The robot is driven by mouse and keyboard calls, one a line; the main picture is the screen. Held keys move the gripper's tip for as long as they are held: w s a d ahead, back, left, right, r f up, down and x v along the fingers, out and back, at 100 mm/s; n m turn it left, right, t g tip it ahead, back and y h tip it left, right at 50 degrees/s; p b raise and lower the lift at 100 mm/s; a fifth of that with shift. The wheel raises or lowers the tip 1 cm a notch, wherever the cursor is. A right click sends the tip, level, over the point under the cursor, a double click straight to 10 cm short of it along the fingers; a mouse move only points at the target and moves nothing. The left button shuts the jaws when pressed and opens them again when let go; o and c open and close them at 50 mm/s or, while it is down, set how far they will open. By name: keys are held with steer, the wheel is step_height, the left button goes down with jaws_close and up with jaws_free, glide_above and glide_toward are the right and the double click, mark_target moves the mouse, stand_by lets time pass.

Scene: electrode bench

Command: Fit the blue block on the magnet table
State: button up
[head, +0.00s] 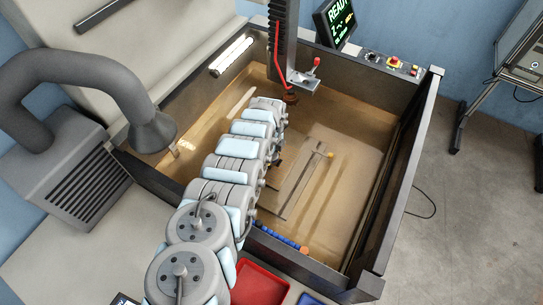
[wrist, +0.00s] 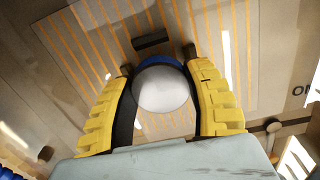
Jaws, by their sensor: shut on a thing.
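In the wrist view, my gripper (wrist: 160,64) has its yellow ribbed fingers closed around a rounded piece with a pale grey-white top and a blue edge, which I take for the blue block (wrist: 158,61). Most of its blue part is hidden beneath the pale top. Behind it is the magnet table (wrist: 105,50), a grey surface with orange stripes. I cannot tell whether the block touches it. In the head view, the magnet table (head: 297,190) lies on the tank floor to the right of my arm. My arm hides most of the gripper and the block there.
A dark bar (wrist: 151,41) lies on the striped surface just beyond the block. A yellow-ended lever (head: 330,155) stands at the table's right. A row of blue pieces (head: 280,238) lines the tank's front edge. Tank walls (head: 412,165) surround the area; a red tray (head: 260,283) is outside.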

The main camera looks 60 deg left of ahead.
steer(key=shift+f, duration=0.55)
steer(key=shift+w+a+r+b, duration=0.1)
steer(key=shift+b, duration=0.25)
steer(key=shift+f+b, duration=0.75)
steer(key=shift+f, duration=0.2)
stand_by(0.8)
steer(key=o, duration=1.7)
steer(key=shift+r, duration=0.15)
